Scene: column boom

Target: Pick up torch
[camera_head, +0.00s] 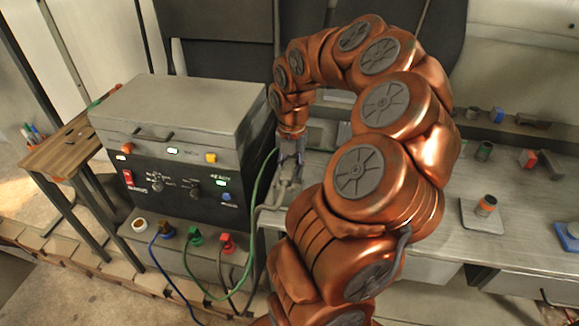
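My copper-coloured arm arches over the bench, and my gripper (291,158) points down just right of the grey machine (180,110). A small grey piece (285,188) with a cable shows at and below the fingertips; it may be the torch, but it is too small to be sure. I cannot tell whether the fingers are apart or shut on it. My arm hides part of the bench behind it.
The green cable (258,190) loops up close to my gripper. The metal bench (415,220) holds a small pad with a cylinder (486,206) and several small blocks at right. A wooden table (65,145) stands left.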

